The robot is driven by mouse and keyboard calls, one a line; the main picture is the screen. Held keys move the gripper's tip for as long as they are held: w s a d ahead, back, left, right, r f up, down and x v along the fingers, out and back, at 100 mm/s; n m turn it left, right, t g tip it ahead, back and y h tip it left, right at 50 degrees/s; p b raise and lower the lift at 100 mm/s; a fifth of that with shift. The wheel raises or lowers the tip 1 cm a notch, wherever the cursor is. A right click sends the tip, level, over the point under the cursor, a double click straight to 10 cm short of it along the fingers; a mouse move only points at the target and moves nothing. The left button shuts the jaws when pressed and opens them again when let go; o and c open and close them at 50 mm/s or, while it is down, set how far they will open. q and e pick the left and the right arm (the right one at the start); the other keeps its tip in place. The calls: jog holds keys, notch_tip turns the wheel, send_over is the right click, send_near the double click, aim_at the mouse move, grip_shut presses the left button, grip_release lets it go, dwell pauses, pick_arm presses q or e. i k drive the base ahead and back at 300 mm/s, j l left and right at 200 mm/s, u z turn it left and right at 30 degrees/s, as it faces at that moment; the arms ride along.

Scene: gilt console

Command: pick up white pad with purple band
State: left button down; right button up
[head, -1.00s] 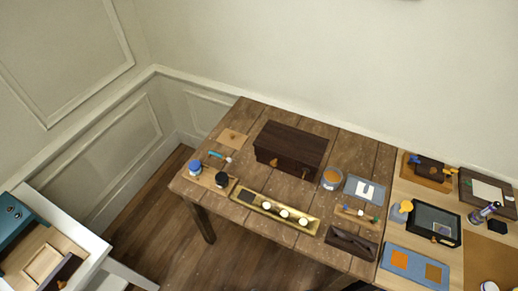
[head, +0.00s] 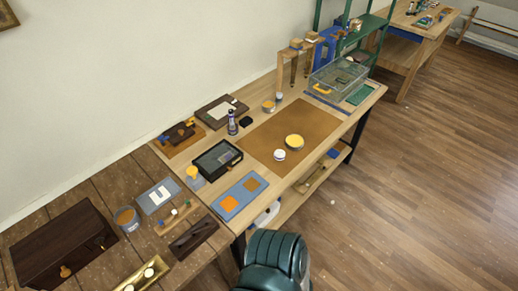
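No white pad with a clearly visible purple band can be made out at this size. A small white round piece (head: 279,155) sits on the brown mat (head: 258,128), beside a yellow-topped round piece (head: 294,142); its side is too small to read. A pale piece (head: 158,194) lies on a blue-grey mat (head: 149,202), and no purple shows on it. Neither of my grippers is in view.
A black tray (head: 217,158), an upright dark bottle (head: 232,124) and a blue board with orange squares (head: 237,195) share the table. A dark chest (head: 55,240) stands at lower left. A teal ribbed chair-like thing (head: 272,258) stands before the table.

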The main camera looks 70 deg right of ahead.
aim_at(280, 154)
jog(key=z, duration=2.7)
